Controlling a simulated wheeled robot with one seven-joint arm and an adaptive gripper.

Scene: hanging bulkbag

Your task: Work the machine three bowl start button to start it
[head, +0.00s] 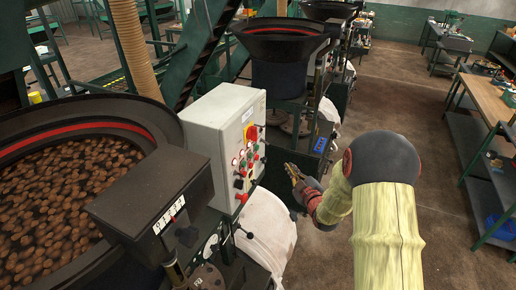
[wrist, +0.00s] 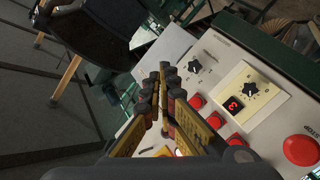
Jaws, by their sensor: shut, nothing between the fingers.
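My gripper (head: 288,168) is shut and empty, just right of the grey-white control box (head: 212,122) in the head view. In the wrist view my gripper (wrist: 165,70) lies in front of a pale panel. I cannot tell which button is bowl start.
A large bowl (head: 80,190) full of brown pieces stands at the left, with a black box (head: 150,205) beside it. Another dark bowl (head: 280,38) stands behind. A white bag (head: 268,232) hangs below the control box. A workbench (head: 492,104) is at the right; the floor (head: 435,190) between is clear.

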